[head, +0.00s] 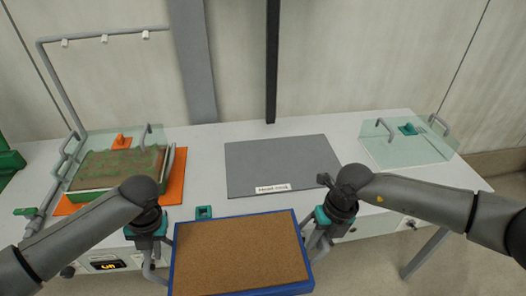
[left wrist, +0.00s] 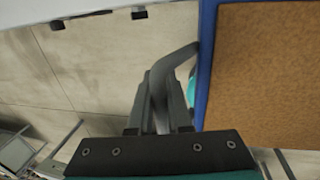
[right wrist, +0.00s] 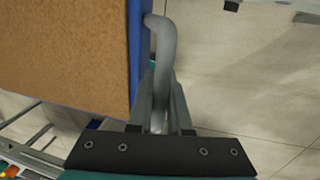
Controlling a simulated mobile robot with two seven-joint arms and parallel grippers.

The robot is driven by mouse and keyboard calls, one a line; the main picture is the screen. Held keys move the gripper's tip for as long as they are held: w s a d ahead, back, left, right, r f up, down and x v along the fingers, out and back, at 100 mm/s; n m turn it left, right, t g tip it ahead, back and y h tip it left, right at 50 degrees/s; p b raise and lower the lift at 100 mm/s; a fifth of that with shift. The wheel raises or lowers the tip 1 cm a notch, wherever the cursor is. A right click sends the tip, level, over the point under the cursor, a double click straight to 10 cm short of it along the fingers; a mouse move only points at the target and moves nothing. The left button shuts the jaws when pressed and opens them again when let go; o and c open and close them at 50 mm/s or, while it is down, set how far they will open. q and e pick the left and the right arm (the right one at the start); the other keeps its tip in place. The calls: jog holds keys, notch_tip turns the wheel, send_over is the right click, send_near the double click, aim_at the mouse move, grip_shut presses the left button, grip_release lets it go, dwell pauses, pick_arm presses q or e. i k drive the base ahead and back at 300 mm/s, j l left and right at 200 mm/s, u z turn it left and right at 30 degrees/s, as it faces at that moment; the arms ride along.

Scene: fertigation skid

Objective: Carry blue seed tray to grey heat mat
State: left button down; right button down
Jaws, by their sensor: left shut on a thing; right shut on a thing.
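The blue seed tray (head: 240,255), filled with brown soil, is held in front of the table's near edge, looking roughly level. Its grey side handles show in the wrist views. My left gripper (head: 152,258) is shut on the left handle (left wrist: 172,68). My right gripper (head: 314,238) is shut on the right handle (right wrist: 164,60). The flat grey heat mat (head: 282,163), with a white label at its front edge, lies bare on the table beyond the tray. The tray is apart from the mat in the picture.
On the white table (head: 210,142), a green planted tray (head: 88,192) stands on an orange mat (head: 176,180) at left, by clear panels. A clear handled panel (head: 400,150) lies at right. A small teal block (head: 204,212) sits near the front edge. A grey pipe (head: 48,75) with nozzles rises at left.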

aim_at(282, 161)
jog(key=i+l, duration=0.25)
jog(key=i, duration=0.2)
jog(key=i+l, duration=0.55)
jog(key=i, duration=0.3)
